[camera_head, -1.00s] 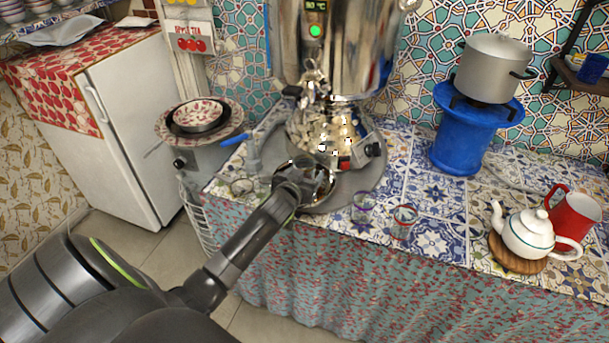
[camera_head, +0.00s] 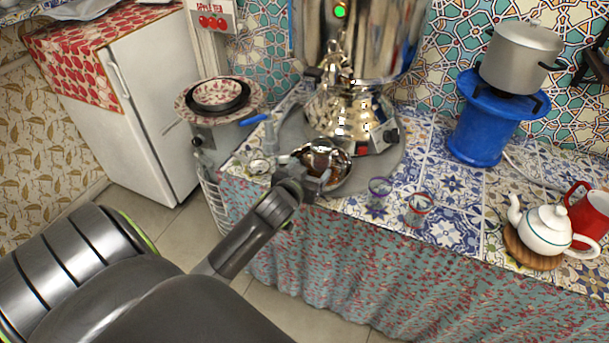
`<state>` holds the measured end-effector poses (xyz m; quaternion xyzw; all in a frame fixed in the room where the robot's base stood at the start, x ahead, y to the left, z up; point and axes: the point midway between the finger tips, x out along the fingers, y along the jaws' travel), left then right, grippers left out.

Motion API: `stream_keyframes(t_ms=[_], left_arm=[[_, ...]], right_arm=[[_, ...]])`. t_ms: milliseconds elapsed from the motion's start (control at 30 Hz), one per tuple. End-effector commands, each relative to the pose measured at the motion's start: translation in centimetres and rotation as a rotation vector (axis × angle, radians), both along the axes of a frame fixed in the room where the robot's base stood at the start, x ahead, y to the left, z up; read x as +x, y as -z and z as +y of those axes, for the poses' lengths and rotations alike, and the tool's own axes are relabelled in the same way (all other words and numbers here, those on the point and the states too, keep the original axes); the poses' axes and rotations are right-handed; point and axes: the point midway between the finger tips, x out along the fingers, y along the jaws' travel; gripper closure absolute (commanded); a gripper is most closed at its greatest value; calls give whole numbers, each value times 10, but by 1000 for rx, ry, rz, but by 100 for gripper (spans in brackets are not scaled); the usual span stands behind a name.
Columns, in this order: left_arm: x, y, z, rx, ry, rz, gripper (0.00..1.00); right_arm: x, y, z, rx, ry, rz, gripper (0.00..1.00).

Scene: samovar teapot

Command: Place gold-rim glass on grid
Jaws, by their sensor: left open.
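A small clear glass (camera_head: 259,167) stands at the counter's left front corner; it may be the gold-rim one, but its rim is too small to tell. A shiny round bowl-like drip tray (camera_head: 338,183) sits in front of the samovar (camera_head: 352,105). Any grid in it cannot be made out clearly. My left gripper (camera_head: 314,174) is open at the front left edge of the drip tray, to the right of the clear glass, with no glass visible between its fingers. It partly hides the tray. My right gripper is out of view.
A purple-rimmed glass (camera_head: 379,191) and a red-rimmed glass (camera_head: 419,209) stand near the counter's front edge. A white teapot (camera_head: 546,228) and red mug (camera_head: 590,215) are at right. A blue stand (camera_head: 482,130) bears a pot (camera_head: 521,57). Patterned bowls (camera_head: 220,95) are at left.

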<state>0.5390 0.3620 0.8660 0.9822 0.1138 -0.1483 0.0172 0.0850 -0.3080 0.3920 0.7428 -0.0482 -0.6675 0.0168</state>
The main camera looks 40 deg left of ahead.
Motion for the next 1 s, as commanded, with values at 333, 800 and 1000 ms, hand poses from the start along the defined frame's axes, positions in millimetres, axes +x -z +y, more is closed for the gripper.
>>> stream_keyframes(t_ms=[333, 800, 1000], left_arm=[[-28, -9, -6, 0, 0, 0, 30], [-35, 53, 1, 5, -5, 117, 30], [-72, 172, 9, 8, -2, 342, 30]], right_arm=[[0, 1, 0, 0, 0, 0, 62], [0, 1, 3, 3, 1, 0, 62], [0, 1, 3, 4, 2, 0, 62]])
